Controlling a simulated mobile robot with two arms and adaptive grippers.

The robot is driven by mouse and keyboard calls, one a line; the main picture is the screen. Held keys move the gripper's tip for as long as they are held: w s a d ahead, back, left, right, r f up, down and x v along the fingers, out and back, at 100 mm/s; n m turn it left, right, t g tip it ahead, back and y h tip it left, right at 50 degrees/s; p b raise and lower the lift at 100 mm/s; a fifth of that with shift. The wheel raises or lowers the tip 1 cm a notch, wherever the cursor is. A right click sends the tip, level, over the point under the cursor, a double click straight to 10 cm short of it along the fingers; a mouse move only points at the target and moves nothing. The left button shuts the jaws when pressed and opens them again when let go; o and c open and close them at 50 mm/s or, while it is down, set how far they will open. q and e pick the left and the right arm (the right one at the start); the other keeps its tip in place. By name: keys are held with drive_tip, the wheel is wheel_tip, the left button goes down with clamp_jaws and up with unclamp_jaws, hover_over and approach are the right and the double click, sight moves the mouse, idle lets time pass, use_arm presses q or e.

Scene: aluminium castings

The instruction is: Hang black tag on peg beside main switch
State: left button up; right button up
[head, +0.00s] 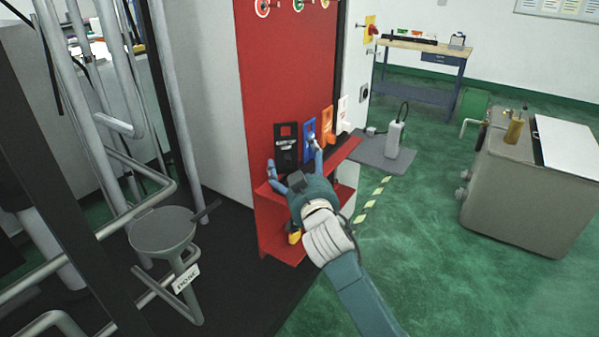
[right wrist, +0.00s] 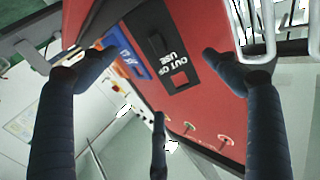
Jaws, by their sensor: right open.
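The black tag (head: 286,148) stands upright on the ledge of the red board (head: 290,75), leftmost in a row of tags. In the right wrist view the black tag (right wrist: 155,45) reads "OUT OF USE" and lies between the spread fingers. My right gripper (head: 293,163) is open just in front of the black tag; it also shows in the right wrist view (right wrist: 158,62). I cannot tell whether a finger touches the tag. The main switch (head: 373,29), red on a yellow plate, is on the pale panel right of the board. My left gripper is not in view.
A blue tag (head: 309,138), an orange tag (head: 327,121) and a white tag (head: 342,108) stand right of the black one. A ladle (head: 162,229) and pipes crowd the left. A grey tank (head: 525,185) stands right.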

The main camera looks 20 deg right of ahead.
drive_tip(key=s, duration=0.2)
drive_tip(key=shift+s+a, duration=0.2)
drive_tip(key=shift+s, duration=0.1)
